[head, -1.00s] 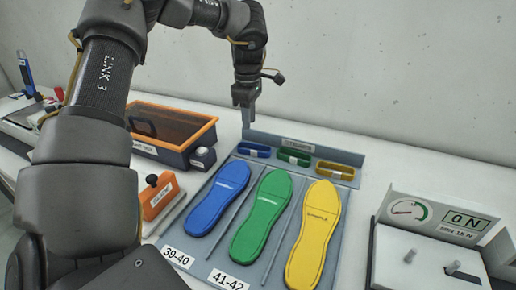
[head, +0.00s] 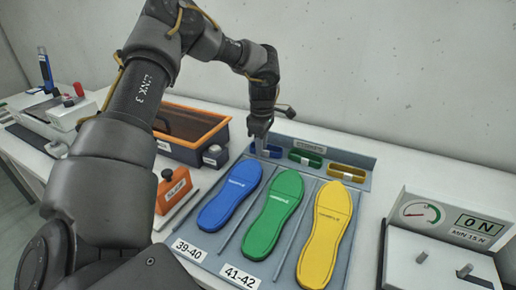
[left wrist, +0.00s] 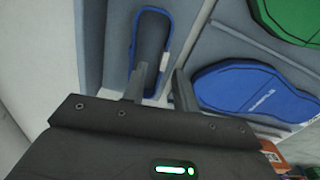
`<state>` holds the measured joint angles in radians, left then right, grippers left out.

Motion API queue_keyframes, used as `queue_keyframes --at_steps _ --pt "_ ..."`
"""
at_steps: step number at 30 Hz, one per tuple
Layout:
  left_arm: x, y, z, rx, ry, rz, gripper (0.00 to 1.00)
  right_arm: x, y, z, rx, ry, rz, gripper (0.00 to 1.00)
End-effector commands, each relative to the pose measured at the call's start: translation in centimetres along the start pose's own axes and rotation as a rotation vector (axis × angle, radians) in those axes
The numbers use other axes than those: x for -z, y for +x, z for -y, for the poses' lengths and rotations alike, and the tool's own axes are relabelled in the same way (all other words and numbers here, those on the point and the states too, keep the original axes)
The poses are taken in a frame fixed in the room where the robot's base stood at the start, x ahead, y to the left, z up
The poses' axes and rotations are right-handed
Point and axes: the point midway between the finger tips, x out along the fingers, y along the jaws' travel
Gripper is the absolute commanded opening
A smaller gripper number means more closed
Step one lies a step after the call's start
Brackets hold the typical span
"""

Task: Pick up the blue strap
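The blue strap (head: 276,153), a loop with a pale tab, sits in the rack at the back of the grey tray (head: 225,262). In the head view my left gripper (head: 260,147) is just over it and hides part of it. In the left wrist view the strap (left wrist: 134,42) stretches ahead of the gripper (left wrist: 159,76). The two fingers are apart, with the strap's near end showing between them. One finger covers part of its edge. I cannot tell whether they touch it. My right gripper is out of view.
A green strap (head: 305,158) and a yellow strap (head: 348,173) lie to the right in the rack. Blue (head: 231,193), green (head: 273,213) and yellow (head: 325,236) insoles lie in front. An orange-rimmed bin (head: 192,112) stands left, a force gauge unit (head: 440,215) right.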

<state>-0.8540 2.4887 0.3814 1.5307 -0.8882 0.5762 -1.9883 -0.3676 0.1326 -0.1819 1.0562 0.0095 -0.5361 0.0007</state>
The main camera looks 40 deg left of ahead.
Motion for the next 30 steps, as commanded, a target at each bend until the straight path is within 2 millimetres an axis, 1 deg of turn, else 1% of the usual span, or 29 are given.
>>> queue_keyframes --at_steps 1,3,10,11,17,27,30 --pt "0.02 0.50 0.03 0.001 0.000 0.000 0.29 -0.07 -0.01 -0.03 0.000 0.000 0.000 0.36" --pt "0.02 0.89 0.01 0.000 0.000 0.000 0.29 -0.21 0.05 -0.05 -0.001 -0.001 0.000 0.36" --pt "0.01 1.06 0.00 -0.001 0.000 0.000 0.29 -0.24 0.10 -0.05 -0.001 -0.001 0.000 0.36" --pt "0.01 1.05 0.00 -0.001 0.000 0.000 0.26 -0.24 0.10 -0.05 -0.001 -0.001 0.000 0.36" --pt "0.02 1.03 -0.01 -0.001 0.000 0.000 0.00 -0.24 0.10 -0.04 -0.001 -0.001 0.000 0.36" --pt "0.01 0.99 -0.02 -0.002 0.000 0.000 0.00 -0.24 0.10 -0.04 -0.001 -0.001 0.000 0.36" --pt "-0.01 0.53 -0.07 -0.004 0.000 -0.001 0.00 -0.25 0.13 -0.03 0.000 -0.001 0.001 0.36"
